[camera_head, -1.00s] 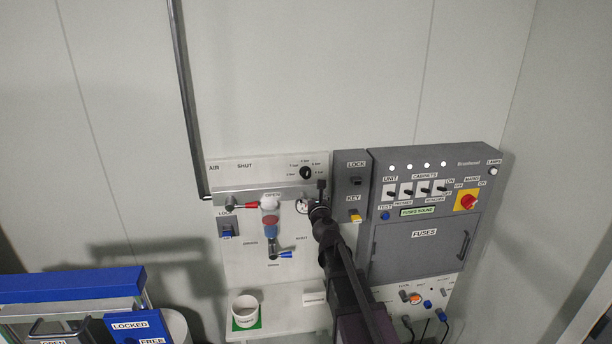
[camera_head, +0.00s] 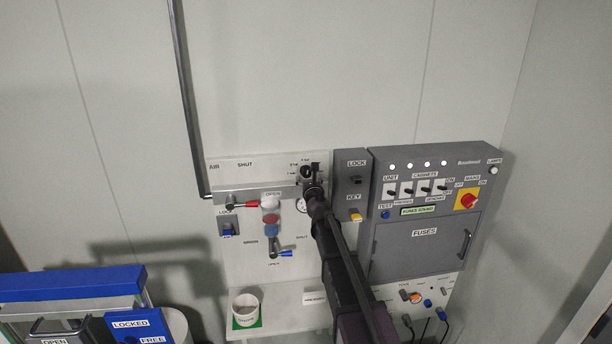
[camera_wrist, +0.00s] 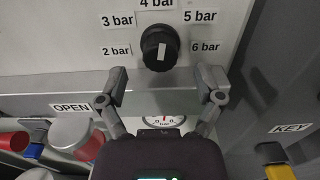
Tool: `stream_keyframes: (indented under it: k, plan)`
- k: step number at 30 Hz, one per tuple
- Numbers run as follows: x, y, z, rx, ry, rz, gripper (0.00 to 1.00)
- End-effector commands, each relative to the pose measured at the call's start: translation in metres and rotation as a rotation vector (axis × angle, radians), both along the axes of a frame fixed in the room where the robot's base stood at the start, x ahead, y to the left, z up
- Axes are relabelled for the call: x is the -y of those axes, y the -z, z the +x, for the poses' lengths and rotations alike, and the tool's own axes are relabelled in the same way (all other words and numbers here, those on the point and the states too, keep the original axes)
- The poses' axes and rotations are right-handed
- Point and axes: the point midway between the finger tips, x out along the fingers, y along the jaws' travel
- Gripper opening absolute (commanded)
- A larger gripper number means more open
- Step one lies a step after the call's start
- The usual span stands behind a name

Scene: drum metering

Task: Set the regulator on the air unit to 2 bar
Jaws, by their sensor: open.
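The regulator is a black round knob (camera_wrist: 160,48) with a light pointer bar on the white air panel (camera_head: 220,175). Labels from 2 bar to 6 bar ring it in the wrist view. The pointer bar stands nearly upright, towards the 4 bar label (camera_wrist: 157,3). My gripper (camera_wrist: 161,82) is open, with one finger to each side below the knob, and holds nothing. In the head view my gripper (camera_head: 313,172) hides part of the knob. A round gauge (camera_wrist: 163,122) shows below the knob, partly hidden by my gripper.
A grey rail (camera_wrist: 60,104) runs below the knob. A red-handled valve (camera_head: 245,205) and bowl (camera_head: 270,221) are to the left. The grey LOCK and KEY box (camera_head: 352,185) stands close on the right, with the fuse cabinet (camera_head: 425,240) beyond.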

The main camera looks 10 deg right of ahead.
Motion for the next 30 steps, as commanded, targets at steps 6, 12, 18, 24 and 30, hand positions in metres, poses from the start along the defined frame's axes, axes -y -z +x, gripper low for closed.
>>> stream_keyframes:
  k: [6,12,18,24,30]
  plan:
    - [0.000,0.000,0.027,0.000,0.000,0.000,0.85]
    - [0.000,0.000,0.034,0.000,0.000,0.000,0.85]
    - [0.000,0.000,0.034,0.000,0.000,0.000,0.85]
    - [0.001,0.000,0.034,0.000,0.000,0.000,0.58]
    - [0.000,0.000,0.034,0.000,0.000,0.000,0.03]
